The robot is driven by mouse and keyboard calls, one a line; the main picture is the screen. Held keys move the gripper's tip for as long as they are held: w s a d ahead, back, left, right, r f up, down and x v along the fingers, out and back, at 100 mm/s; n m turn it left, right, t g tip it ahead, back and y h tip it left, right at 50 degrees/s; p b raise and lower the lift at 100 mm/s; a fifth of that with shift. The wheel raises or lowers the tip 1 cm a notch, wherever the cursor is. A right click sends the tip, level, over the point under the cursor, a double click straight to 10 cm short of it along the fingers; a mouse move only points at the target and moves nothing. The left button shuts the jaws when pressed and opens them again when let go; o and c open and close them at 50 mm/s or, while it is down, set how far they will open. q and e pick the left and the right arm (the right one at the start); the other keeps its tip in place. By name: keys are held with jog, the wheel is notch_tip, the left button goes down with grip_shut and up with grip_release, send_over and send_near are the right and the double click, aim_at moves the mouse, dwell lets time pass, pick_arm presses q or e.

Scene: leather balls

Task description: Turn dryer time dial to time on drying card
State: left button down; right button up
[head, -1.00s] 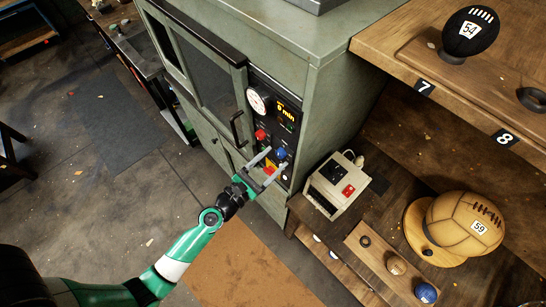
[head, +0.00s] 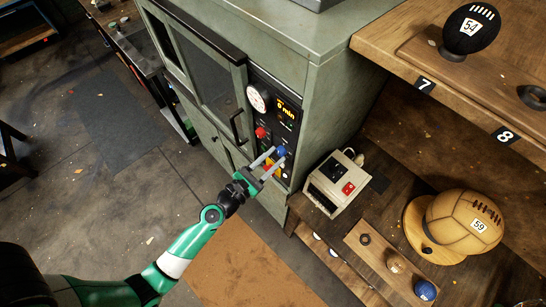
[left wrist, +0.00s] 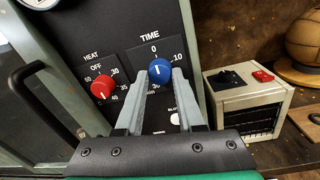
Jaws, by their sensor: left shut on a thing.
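The blue TIME dial (head: 281,151) is on the dryer's black control panel. In the left wrist view the dial (left wrist: 159,70) has its white mark pointing up, close to the 0 of its scale. My left gripper (head: 276,160) is shut on the dial, one finger on each side, as the left wrist view also shows (left wrist: 160,78). The amber display (head: 288,107) above reads in minutes, but its digit is too small to be sure of. I cannot make out a drying card. My right gripper is not in view.
The red HEAT dial (left wrist: 103,88) sits left of the TIME dial. A door handle (head: 236,128) stands out beside the panel. A cream box with a red switch (head: 336,184) is on the bench at right, near a tan ball marked 59 (head: 465,222).

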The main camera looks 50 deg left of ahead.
pick_arm(q)
jog(key=shift+m, duration=0.3)
jog(key=m+b, duration=0.2)
jog(key=m, duration=0.1)
jog(key=shift+f+m, duration=0.15)
jog(key=shift+m, duration=0.15)
jog(key=m+b, duration=0.1)
jog(key=m, duration=0.2)
jog(key=shift+m+t, duration=0.3)
jog(key=shift+m, duration=0.1)
jog(key=m+b, duration=0.4)
jog(key=m, duration=0.2)
jog(key=shift+a+m+h, duration=0.1)
jog(key=shift+m+h, duration=0.3)
jog(key=m+b, duration=0.4)
jog(key=m, duration=0.3)
jog(key=shift+m+h, duration=0.3)
jog(key=m+b, duration=0.2)
jog(key=m, duration=0.1)
jog(key=shift+a+m, duration=0.1)
jog(key=shift+m, duration=0.3)
jog(key=shift+m+h+b, duration=0.4)
jog(key=shift+m+b, duration=0.2)
jog(key=shift+m, duration=0.7)
